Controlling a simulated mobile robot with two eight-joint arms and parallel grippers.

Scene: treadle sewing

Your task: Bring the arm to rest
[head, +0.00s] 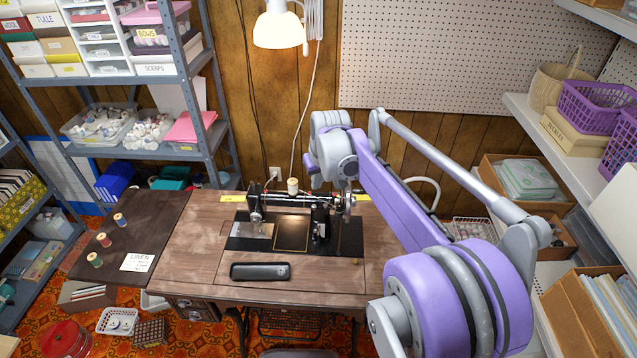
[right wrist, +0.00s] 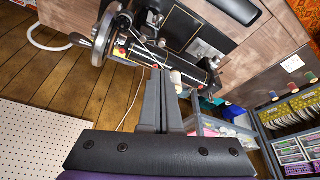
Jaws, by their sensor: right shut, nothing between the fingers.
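My right arm (head: 385,190) reaches in from the lower right, with its wrist (head: 332,150) raised behind and above the sewing machine's right end. In the right wrist view my right gripper (right wrist: 161,74) is shut, its two dark fingers together and holding nothing. In the head view its fingers are mostly hidden by the wrist. The black sewing machine (head: 290,228) stands on the wooden table (head: 195,240); its handwheel (right wrist: 106,38) shows beside the fingers in the right wrist view. A pale spool (head: 293,186) stands on top of the machine. My left gripper is not in view.
Several thread spools (head: 120,220) and a LINEN card (head: 137,262) are on the left leaf. A lamp (head: 279,28) hangs above. Shelves stand left and right; a pegboard (head: 440,60) covers the back wall.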

